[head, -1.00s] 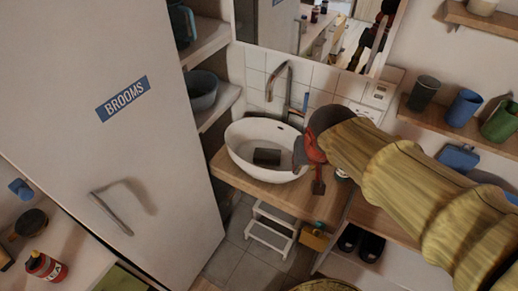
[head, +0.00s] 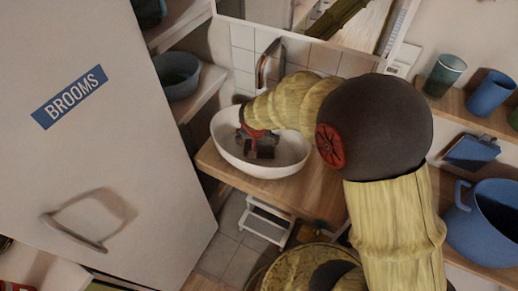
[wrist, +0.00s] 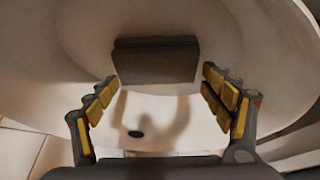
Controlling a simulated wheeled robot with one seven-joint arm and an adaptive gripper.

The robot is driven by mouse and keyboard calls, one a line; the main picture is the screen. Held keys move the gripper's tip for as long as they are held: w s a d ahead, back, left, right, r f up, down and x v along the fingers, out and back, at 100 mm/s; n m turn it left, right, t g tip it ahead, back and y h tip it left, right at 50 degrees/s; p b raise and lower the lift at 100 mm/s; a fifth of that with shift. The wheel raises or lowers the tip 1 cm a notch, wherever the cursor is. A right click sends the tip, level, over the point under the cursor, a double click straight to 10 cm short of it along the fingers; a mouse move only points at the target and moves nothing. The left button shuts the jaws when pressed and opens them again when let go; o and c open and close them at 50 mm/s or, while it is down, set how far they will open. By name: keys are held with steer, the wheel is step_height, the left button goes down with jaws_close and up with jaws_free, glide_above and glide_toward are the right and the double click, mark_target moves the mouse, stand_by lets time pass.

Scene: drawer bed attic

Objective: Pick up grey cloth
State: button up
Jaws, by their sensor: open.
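The grey cloth (wrist: 155,62) is a dark grey, block-like piece lying in the white oval sink (wrist: 70,70). In the head view the cloth (head: 266,152) shows partly behind my gripper (head: 252,143), inside the white basin (head: 228,150). My gripper (wrist: 160,82) is open and empty in the wrist view, with yellow-padded fingers to the left and right. The cloth lies ahead of the fingertips, roughly centred between them. I cannot tell whether either finger touches it.
The basin stands on a wooden counter (head: 262,184) below a mirror. A metal faucet (head: 262,68) rises behind it. A tall "BROOMS" cabinet (head: 120,150) is on the left. A dark drain hole (wrist: 135,134) shows in the basin.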

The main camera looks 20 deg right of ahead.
mark_target(259, 146)
steer(key=o, duration=0.4)
steer(key=x, duration=0.1)
steer(key=b+x, duration=0.1)
steer(key=x, duration=0.2)
steer(key=shift+s+f, duration=0.15)
steer(key=shift+s, duration=0.15)
steer(key=shift+c, duration=1.3)
steer(key=c, duration=0.7)
steer(key=shift+c, duration=0.7)
